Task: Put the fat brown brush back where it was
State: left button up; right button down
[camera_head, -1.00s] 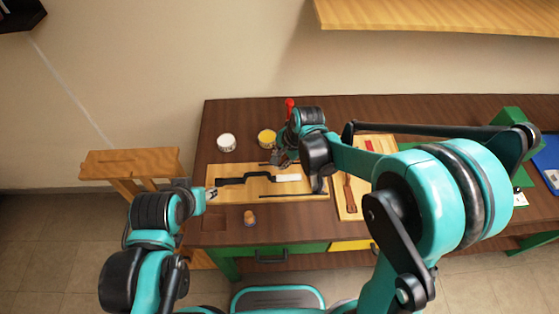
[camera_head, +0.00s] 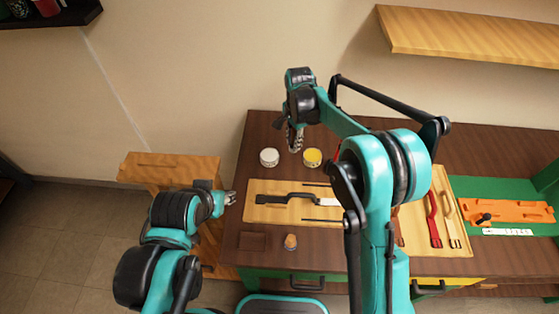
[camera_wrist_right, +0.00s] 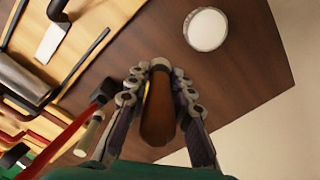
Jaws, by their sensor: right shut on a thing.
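In the right wrist view, my right gripper (camera_wrist_right: 159,85) is shut on the fat brown brush (camera_wrist_right: 158,115), with its brown body between the two fingers. In the head view, the right gripper (camera_head: 295,145) is above the back left of the table, near the white tin (camera_head: 270,158) and yellow tin (camera_head: 312,159); the brush is too small to make out there. The white tin (camera_wrist_right: 206,29) shows beyond the brush in the wrist view. My left gripper (camera_head: 230,198) is at the table's left edge, beside the wooden board; its jaws are too small to judge.
A wooden board (camera_head: 262,216) holds a dark tool with a pale end and thin black rods. Red and pale-handled tools lie on the right board. An orange block (camera_head: 500,210) lies farther right.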

jog(key=shift+w+a+f, duration=0.45)
jog(key=shift+w+f, duration=0.1)
jog(key=shift+f, duration=0.2)
notch_tip(320, 180, down, 5)
jog(key=shift+r+b, duration=0.1)
jog(key=shift+b, duration=0.65)
jog(key=shift+f+b, duration=0.4)
jog(key=shift+f, duration=1.4)
jog(key=shift+s, duration=0.1)
jog(key=shift+f, duration=0.2)
jog(key=c, duration=1.3)
grip_release()
jog(key=shift+r, duration=0.2)
